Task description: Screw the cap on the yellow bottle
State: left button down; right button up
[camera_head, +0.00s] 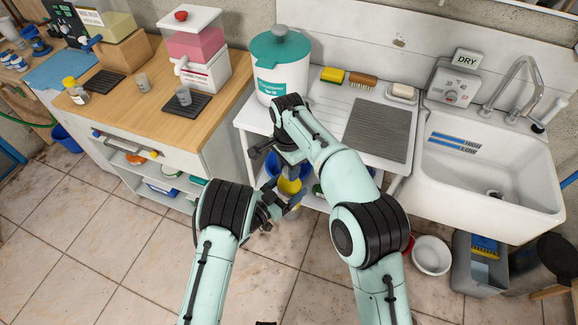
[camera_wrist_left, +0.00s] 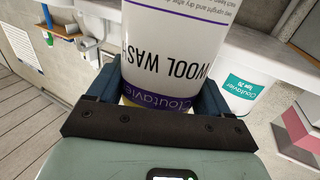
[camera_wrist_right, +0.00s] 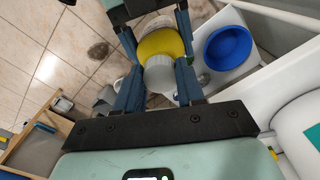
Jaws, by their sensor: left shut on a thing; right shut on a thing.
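The yellow bottle (camera_head: 290,187) is held in the air in front of the white sink unit. My left gripper (camera_wrist_left: 155,100) is shut around it. The left wrist view shows its white "WOOL WASH" label (camera_wrist_left: 165,50) with a purple band. My right gripper (camera_wrist_right: 158,78) is above the bottle, shut on a pale grey-white cap (camera_wrist_right: 160,76). In the right wrist view the cap lines up over the yellow bottle top (camera_wrist_right: 160,42). I cannot tell whether it is seated on the neck. In the head view my right arm hides the cap.
The sink unit's drainboard (camera_head: 335,95) holds a white tub with a teal lid (camera_head: 280,65). A wooden-topped counter (camera_head: 150,100) stands at left. A blue bowl (camera_wrist_right: 230,48) lies below the grippers. The tiled floor (camera_head: 110,240) at left is clear.

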jog(key=m, duration=0.5)
jog(key=shift+w, duration=0.1)
jog(key=m, duration=0.4)
jog(key=shift+m, duration=0.4)
jog(key=m, duration=0.4)
jog(key=shift+w+f+m, duration=0.1)
jog(key=shift+m, duration=0.3)
jog(key=m, duration=0.5)
jog(key=shift+f+m, duration=0.1)
jog(key=shift+m, duration=0.3)
jog(key=o, duration=1.1)
jog(key=shift+r, duration=2.3)
jog(key=shift+n, duration=0.3)
jog(key=shift+c, duration=0.4)
